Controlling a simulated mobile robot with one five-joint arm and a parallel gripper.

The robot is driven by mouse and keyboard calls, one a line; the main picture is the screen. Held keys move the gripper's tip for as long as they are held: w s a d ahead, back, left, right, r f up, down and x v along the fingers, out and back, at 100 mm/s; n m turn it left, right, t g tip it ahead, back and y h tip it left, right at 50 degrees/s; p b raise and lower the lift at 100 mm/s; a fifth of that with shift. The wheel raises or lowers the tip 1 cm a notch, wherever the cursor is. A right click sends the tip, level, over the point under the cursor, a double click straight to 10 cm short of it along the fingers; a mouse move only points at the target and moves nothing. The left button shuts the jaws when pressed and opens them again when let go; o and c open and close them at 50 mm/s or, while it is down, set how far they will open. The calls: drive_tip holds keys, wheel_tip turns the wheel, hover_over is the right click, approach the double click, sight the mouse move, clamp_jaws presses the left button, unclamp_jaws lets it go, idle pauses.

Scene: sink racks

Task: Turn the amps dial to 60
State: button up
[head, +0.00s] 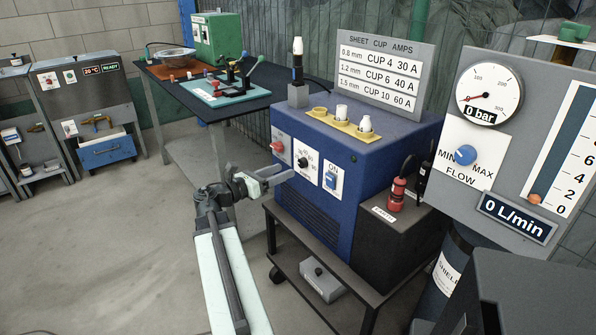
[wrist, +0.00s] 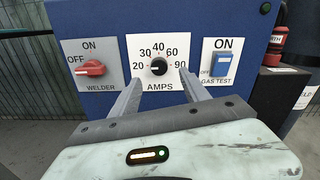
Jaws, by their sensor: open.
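The amps dial (wrist: 159,66) is a black round knob on a white plate in the wrist view, with 20, 30, 40, 60 and 90 printed around it. Its pointer is too small to read surely. It also shows on the front of the blue welder (head: 318,225) in the head view, as a small dark knob (head: 302,162). My gripper (wrist: 160,88) is open, its two fingers spread either side of and just below the dial in the picture. Nothing is between them. In the head view my gripper (head: 278,180) is in front of the welder's face. Contact with the dial cannot be told.
The red welder switch (wrist: 90,68) is left of the dial, its handle lying sideways by OFF. The blue gas test switch (wrist: 222,64) is to the right. A sign (head: 378,76) lists cup sizes and amps, with 10 beside 60 A. The floor at left is clear.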

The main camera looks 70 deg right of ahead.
sight(300, 164)
drive_tip(key=x, duration=0.7)
drive_tip(key=shift+w, duration=0.1)
clamp_jaws()
drive_tip(key=shift+d, duration=0.15)
